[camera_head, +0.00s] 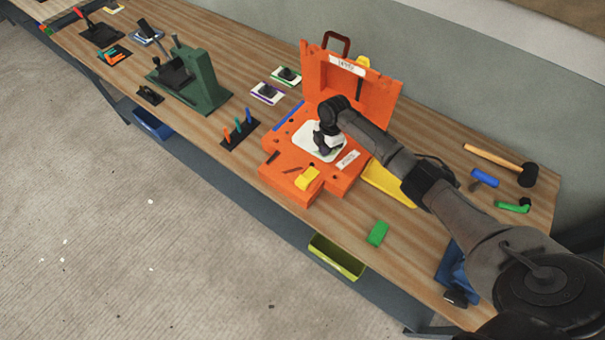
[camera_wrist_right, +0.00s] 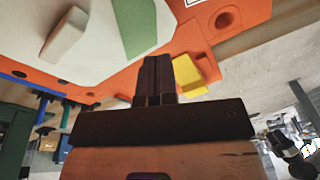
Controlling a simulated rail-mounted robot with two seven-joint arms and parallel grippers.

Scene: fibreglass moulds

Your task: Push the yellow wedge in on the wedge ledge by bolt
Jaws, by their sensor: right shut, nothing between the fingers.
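The yellow wedge (camera_head: 307,178) sits at the front edge of the orange mould (camera_head: 283,184), on its lower front part. In the right wrist view a yellow block (camera_wrist_right: 187,75), which looks like the wedge, shows just right of the finger tips. My right gripper (camera_head: 324,150) is over the white panel (camera_head: 306,139) of the mould, behind the wedge in the head view. Its fingers (camera_wrist_right: 158,70) are shut together and empty. I cannot tell whether they touch anything. Which part is the bolt is not clear. My left gripper is not in view.
The raised orange lid (camera_head: 375,97) stands behind the mould. A yellow tray (camera_head: 388,186) lies to its right, partly under my arm. A green block (camera_head: 377,233) lies near the table's front edge. A rack of coloured pegs (camera_head: 238,136) stands left of the mould.

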